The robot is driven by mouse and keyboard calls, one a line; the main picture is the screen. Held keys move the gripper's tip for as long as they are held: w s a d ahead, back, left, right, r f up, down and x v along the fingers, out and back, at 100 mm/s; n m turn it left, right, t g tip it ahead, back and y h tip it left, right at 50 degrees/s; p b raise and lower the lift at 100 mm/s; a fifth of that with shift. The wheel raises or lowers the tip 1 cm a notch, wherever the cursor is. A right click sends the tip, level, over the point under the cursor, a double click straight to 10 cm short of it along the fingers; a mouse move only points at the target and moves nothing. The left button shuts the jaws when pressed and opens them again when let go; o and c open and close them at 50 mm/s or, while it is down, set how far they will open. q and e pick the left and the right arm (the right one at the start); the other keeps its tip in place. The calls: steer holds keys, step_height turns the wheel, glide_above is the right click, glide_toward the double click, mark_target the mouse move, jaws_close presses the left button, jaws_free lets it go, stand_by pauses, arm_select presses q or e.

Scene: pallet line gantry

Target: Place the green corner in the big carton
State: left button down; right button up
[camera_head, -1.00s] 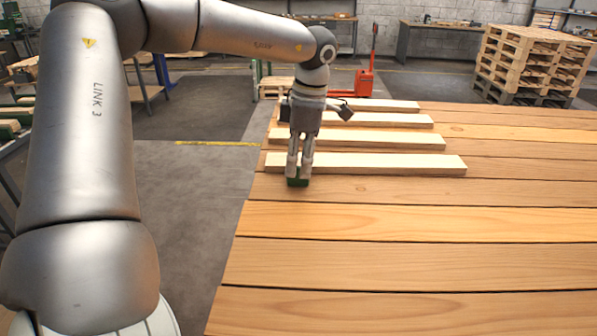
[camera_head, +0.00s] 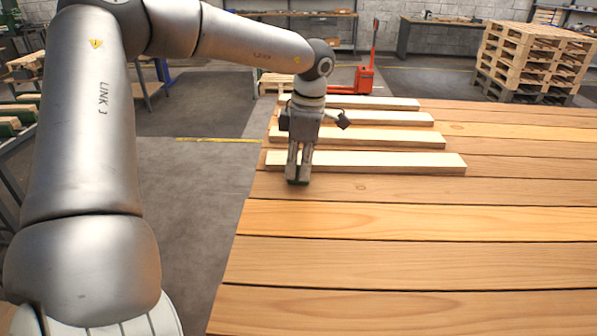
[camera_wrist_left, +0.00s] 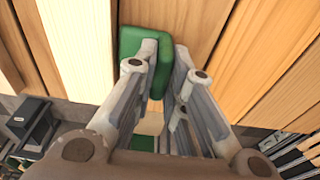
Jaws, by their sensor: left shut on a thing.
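The green corner (camera_wrist_left: 130,42) is an angled green piece at my left gripper's fingertips in the left wrist view. My left gripper (camera_head: 298,181) points down at the left end of the plank deck, just in front of the nearest pale board. In the left wrist view the gripper (camera_wrist_left: 163,60) is shut on the upright flange of the corner. In the head view the corner is mostly hidden by the fingers. I cannot tell whether it touches the wood. The big carton does not show in either view. My right gripper is out of view.
Several pale boards (camera_head: 365,162) lie across the plank deck (camera_head: 420,220), beside and behind the gripper. The near deck is clear. A red pallet jack (camera_head: 366,80) and a pallet stack (camera_head: 530,62) stand behind. Open floor (camera_head: 195,195) lies left of the deck.

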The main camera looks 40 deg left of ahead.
arm_select(q)
steer(key=shift+r, duration=0.1)
steer(key=shift+r, duration=0.5)
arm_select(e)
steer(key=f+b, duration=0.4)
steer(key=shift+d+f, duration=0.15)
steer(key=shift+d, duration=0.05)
arm_select(q)
steer(key=s+d+r, duration=0.2)
steer(key=d+r, duration=1)
steer(key=d, duration=0.2)
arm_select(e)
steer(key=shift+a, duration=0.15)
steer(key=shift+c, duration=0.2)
